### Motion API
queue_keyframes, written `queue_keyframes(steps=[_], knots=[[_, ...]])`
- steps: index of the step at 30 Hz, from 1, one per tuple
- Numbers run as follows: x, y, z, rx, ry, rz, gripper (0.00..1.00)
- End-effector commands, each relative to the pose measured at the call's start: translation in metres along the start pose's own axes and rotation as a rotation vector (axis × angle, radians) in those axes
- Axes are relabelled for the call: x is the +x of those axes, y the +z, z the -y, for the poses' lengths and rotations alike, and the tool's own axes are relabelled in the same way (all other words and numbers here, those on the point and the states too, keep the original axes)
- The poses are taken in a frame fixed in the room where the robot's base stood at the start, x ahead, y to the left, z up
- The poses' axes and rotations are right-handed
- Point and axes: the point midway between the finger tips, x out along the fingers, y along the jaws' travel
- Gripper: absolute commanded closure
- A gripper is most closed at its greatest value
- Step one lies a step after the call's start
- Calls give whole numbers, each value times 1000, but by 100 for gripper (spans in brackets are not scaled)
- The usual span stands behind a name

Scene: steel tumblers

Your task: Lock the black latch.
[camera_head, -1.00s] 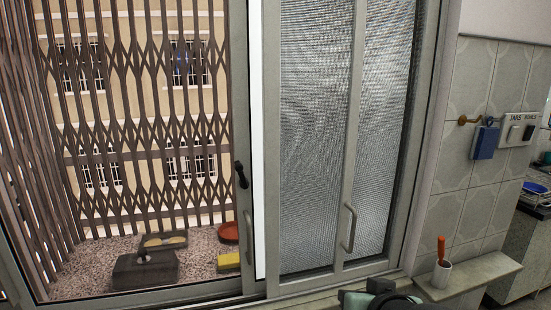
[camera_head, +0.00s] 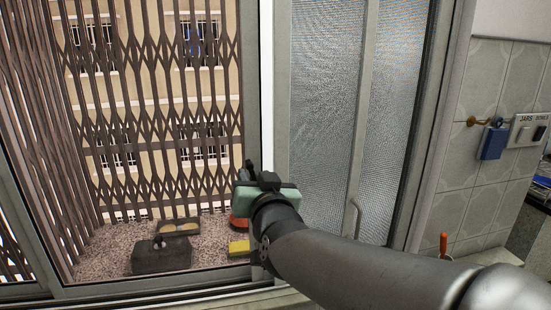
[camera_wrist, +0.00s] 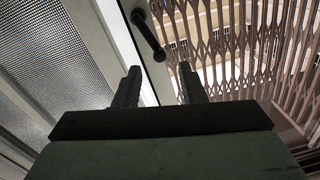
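The black latch (camera_wrist: 147,30) is a small dark lever on the pale upright window frame (camera_wrist: 118,32). In the wrist view it lies slanted, its rounded end nearest the gap between my fingertips. My gripper (camera_wrist: 160,68) is open, with its two dark fingers apart and nothing visible between them. The latch appears just beyond the fingertips; contact cannot be made out. In the head view my gripper (camera_head: 250,181) is in front of the frame at latch height and hides most or all of the latch there.
Frosted glass panels (camera_head: 322,110) are to the right, with a pull handle (camera_head: 355,218). Behind the window are a folding metal grille (camera_head: 150,120), a dark box (camera_head: 162,257) and a yellow sponge (camera_head: 239,248) on the speckled ledge. A tiled wall (camera_head: 490,160) bounds the right side.

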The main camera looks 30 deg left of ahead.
Motion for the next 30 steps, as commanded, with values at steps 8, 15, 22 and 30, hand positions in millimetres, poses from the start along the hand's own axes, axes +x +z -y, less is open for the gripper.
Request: queue_keyframes(steps=[8,15,22,30], knots=[[52,-2,0,-2,0,1,63],[68,0,0,0,0,0,63],[68,0,0,-1,0,0,63],[68,0,0,0,-1,1,100]])
